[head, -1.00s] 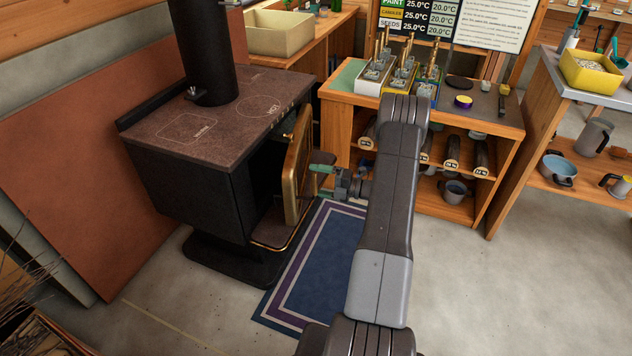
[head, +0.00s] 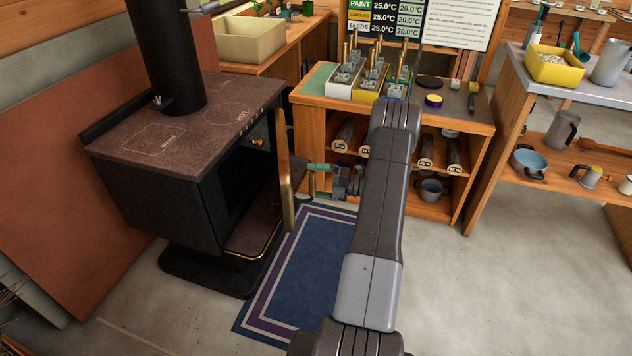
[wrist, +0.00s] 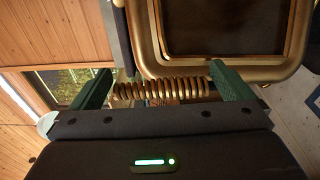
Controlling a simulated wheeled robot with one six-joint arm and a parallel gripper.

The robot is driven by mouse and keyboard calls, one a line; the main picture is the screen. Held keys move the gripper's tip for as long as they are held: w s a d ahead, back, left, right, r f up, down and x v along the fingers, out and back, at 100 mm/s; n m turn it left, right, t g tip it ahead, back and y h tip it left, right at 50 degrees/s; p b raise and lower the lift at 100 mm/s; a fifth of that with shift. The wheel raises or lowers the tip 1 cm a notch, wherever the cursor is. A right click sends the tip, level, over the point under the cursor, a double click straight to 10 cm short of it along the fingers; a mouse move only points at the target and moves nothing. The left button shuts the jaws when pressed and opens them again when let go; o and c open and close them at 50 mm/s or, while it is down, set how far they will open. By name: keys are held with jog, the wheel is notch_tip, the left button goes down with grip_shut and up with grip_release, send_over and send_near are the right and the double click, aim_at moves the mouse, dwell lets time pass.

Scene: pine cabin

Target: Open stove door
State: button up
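The black stove (head: 150,200) stands left of centre in the head view. Its brass-framed door (head: 285,185) stands swung out, seen nearly edge-on, and the dark firebox opening shows behind it. My gripper (head: 314,181) is at the door's right side, green fingers pointing at it. In the wrist view the brass door frame with dark glass (wrist: 225,25) fills the upper right. A brass coil handle (wrist: 160,88) lies between and just beyond the fingers of my gripper (wrist: 162,72). The fingers are wide apart, near the coil's two ends. I cannot tell whether either touches it.
A wooden bench (head: 440,112) with tool trays on top and logs below stands behind my gripper. A blue and purple rug (head: 310,270) lies before the stove. Open concrete floor (head: 480,290) is at the lower right. A shelf unit (head: 545,185) stands at the far right.

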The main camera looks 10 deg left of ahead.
jog(key=d, duration=1.3)
jog(key=shift+w+d+p, duration=0.25)
jog(key=shift+d+p, duration=0.1)
jog(key=shift+d, duration=0.05)
